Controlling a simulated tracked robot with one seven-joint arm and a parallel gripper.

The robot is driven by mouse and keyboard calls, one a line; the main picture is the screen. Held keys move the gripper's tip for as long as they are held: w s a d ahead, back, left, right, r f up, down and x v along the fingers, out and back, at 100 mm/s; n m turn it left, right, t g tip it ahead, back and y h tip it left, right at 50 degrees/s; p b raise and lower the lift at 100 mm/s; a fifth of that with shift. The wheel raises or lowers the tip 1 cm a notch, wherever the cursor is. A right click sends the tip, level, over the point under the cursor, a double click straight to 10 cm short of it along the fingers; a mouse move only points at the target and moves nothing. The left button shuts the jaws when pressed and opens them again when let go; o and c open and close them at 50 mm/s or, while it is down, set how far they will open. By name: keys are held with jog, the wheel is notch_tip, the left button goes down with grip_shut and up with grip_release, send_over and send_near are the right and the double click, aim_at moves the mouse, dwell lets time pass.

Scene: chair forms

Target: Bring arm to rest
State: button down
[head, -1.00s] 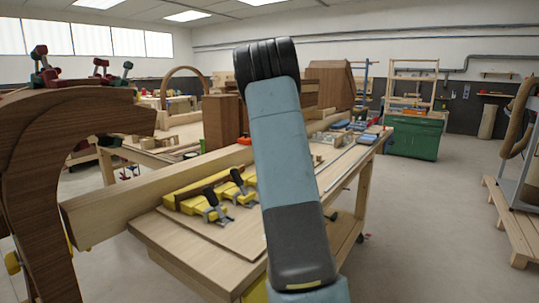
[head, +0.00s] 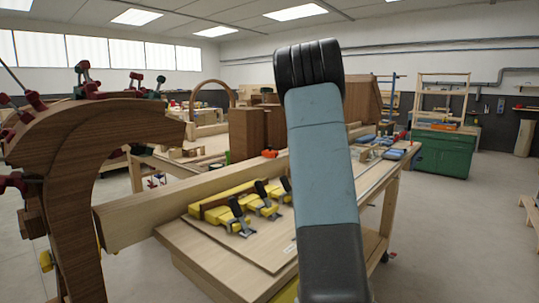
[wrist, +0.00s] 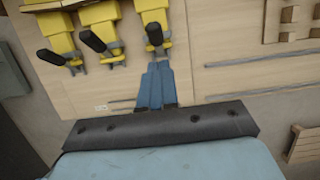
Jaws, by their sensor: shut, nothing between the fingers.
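My arm rises in front of the workbench (head: 225,265) in the head view, with a blue-grey link and a black ribbed joint at its top. My gripper is out of sight in that view. In the wrist view my gripper (wrist: 157,68) shows as blue fingers, closed together and empty, over the pale bench top (wrist: 215,95). Its tips lie in the picture just below the yellow clamps with black handles (wrist: 152,25). I cannot tell how high the fingers are above the bench.
A curved dark wooden form (head: 70,200) with red clamps stands close at the left. A long beam (head: 150,215) runs from it across the bench. Yellow clamps (head: 235,215) lie on the bench. A green cabinet (head: 440,152) stands at the back right; open floor (head: 455,245) lies at the right.

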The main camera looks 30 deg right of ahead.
jog(key=s+a+r+n+t, duration=0.1)
jog(key=s+a+r+n, duration=0.1)
jog(key=s+a+n, duration=0.75)
jog(key=s+a+r+n, duration=0.2)
jog(key=s+a+n, duration=0.5)
jog(key=s+a, duration=0.4)
jog(key=s+a+f+n, duration=0.3)
jog(key=s+a+n, duration=0.1)
jog(key=s+n, duration=0.1)
jog(key=s+a+f+n+t, duration=0.1)
jog(key=s+a+f+n, duration=0.2)
jog(key=s, duration=0.4)
jog(key=s+a+f+n+h, duration=0.1)
jog(key=s+a+f+n, duration=0.3)
jog(key=s+a+n, duration=0.1)
jog(key=shift+s+n+t, duration=0.3)
jog(key=shift+s+n, duration=0.55)
jog(key=shift+n, duration=0.2)
